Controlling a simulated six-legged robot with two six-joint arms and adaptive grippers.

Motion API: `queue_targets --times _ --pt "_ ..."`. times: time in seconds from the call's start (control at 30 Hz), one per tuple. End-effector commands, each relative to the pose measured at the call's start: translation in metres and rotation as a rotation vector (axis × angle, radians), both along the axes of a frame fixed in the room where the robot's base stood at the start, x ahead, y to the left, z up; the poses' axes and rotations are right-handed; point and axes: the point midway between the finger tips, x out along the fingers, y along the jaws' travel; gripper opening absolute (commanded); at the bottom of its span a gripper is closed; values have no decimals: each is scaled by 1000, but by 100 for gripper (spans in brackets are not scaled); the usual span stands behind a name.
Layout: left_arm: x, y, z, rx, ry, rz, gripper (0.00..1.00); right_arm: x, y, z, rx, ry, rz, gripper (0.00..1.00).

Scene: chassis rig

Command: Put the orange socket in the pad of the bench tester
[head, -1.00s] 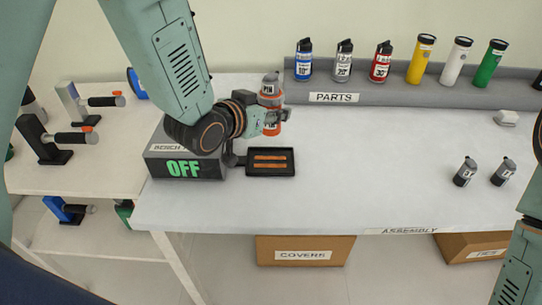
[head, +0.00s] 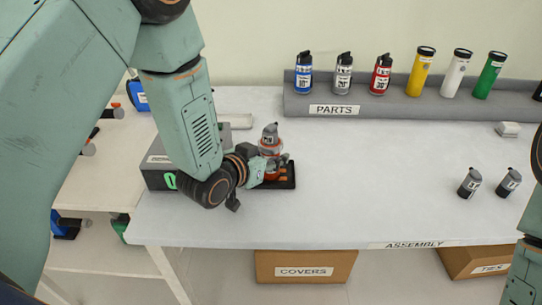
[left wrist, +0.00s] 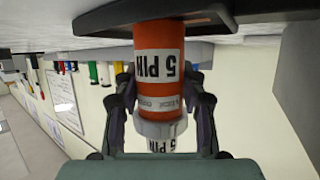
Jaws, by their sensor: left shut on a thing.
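The orange socket (head: 272,166) stands roughly upright at the black pad (head: 290,186) of the bench tester. It has a grey top and a white label. In the left wrist view, the socket (left wrist: 160,62) reads "5 PIN" upside down, and its end meets the dark pad (left wrist: 110,15); I cannot tell whether it is fully seated. My left gripper (left wrist: 163,105) is shut around the socket's grey-banded end, with a finger on each side. The grey bench tester (head: 158,178) is mostly hidden behind my left arm, its green display partly covered. My right gripper is out of view.
Two small grey cylinders (head: 470,183) (head: 508,182) stand on the bench's right. A grey parts rack (head: 400,106) with several coloured cylinders runs along the back. The middle of the bench is clear. A covers box (head: 305,264) sits below.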

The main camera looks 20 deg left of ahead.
Motion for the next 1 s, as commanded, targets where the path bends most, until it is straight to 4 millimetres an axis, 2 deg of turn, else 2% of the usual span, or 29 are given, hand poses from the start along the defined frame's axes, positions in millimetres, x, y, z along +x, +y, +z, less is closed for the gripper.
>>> queue_targets --times 0.13,0.17,0.4,0.8,1.0 --pt "0 0 -4 -1 -2 0 0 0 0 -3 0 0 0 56" --pt "0 0 -4 0 1 0 43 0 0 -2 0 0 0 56" --pt "0 0 -4 0 1 0 64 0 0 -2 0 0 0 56" --pt "-1 0 3 0 0 0 64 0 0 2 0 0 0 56" --pt "-30 10 14 -4 4 3 64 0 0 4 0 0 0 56"
